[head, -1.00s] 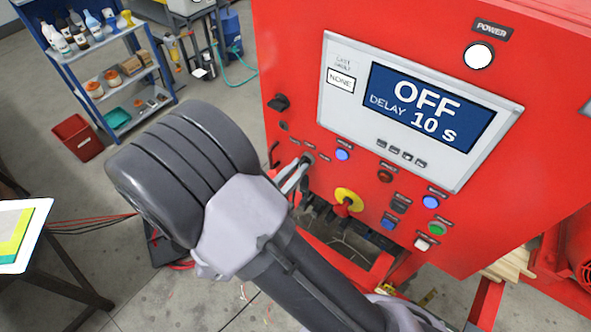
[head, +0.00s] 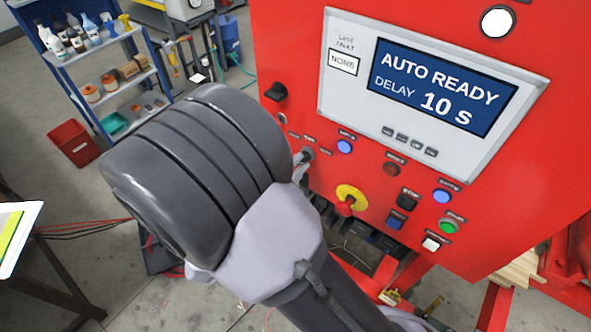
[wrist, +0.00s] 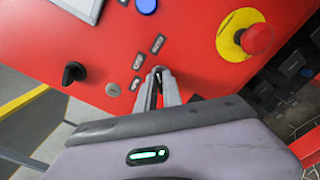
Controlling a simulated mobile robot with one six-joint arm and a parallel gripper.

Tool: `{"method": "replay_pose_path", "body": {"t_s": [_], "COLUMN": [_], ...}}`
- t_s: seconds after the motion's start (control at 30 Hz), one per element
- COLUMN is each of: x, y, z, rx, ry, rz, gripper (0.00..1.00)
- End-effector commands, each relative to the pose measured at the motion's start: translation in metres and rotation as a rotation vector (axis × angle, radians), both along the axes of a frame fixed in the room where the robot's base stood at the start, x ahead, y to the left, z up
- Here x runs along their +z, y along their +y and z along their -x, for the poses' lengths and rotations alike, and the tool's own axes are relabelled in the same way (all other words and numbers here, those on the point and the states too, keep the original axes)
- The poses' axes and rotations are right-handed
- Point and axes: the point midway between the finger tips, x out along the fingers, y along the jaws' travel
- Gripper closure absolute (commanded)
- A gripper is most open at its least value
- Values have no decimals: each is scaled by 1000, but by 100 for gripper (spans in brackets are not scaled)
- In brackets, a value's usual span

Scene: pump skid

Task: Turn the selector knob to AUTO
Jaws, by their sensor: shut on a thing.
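The selector knob (head: 307,154) is a small dark grey knob low on the left of the red panel (head: 300,45), under a row of three small labels. The fingers cover the knob there. The display (head: 440,85) on the panel reads AUTO READY, DELAY 10 s.
A yellow-ringed red emergency stop (head: 349,199) is right of the knob, with a blue button (head: 344,147) above it. A black rotary switch (head: 275,92) is at the panel's left edge. More buttons are lower right. A shelf (head: 75,60) stands at far left.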

Motion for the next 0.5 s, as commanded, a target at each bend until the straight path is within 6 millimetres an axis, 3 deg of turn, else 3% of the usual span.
{"method": "replay_pose_path", "body": {"t_s": [0.5], "x": [0], "y": [0], "z": [0], "rx": [0], "ry": [-59], "rz": [-76], "gripper": [100]}}
